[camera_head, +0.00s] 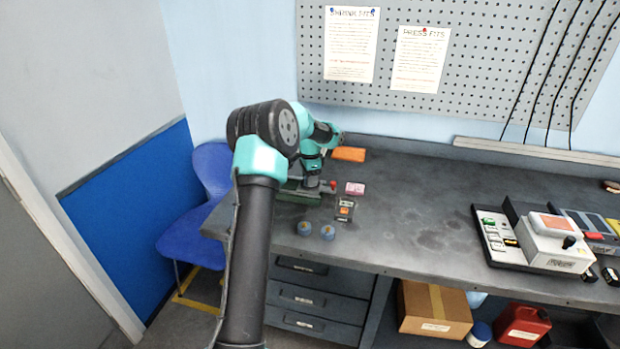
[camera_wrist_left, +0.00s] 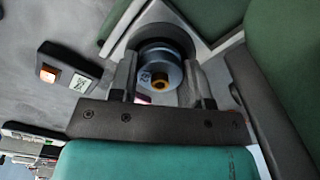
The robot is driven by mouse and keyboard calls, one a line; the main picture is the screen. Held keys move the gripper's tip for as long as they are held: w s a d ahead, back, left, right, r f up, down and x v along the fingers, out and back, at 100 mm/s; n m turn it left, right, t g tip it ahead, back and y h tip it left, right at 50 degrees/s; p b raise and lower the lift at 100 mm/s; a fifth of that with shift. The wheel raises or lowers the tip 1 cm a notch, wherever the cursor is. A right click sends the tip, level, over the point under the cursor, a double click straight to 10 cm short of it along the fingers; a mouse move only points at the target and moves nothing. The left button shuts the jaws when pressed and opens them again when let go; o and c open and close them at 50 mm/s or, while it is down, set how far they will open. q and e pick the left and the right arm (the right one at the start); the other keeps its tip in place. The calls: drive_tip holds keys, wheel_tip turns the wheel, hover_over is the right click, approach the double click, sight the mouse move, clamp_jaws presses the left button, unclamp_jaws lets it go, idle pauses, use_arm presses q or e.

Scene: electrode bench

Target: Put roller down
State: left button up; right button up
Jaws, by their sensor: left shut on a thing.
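My left gripper (camera_head: 312,182) is low over the left part of the bench in the head view, at a green block or stand (camera_head: 299,196). In the left wrist view my left gripper (camera_wrist_left: 158,92) has its two dark fingers on either side of a grey-blue round roller (camera_wrist_left: 160,68) with an orange centre, and is shut on it. The roller's far end is hidden, so I cannot tell whether it touches what lies below. The head view does not show the roller clearly. My right gripper is not in view.
Two blue round pieces (camera_head: 304,228) (camera_head: 327,232) stand near the bench's front edge. A small black device with an orange light (camera_head: 345,208) and a pink block (camera_head: 354,188) are just right of the gripper. An orange item (camera_head: 349,154) lies behind. The bench middle (camera_head: 420,215) is clear.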

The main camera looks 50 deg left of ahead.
use_arm(q)
drive_tip(key=shift+f, duration=0.35)
drive_tip(key=shift+s+d+f, duration=0.1)
drive_tip(key=shift+f, duration=0.3)
drive_tip(key=o, duration=1)
drive_tip(key=shift+f, duration=0.1)
drive_tip(key=shift+c, duration=0.2)
wheel_tip(320, 180, up, 14)
drive_tip(key=shift+f, duration=0.1)
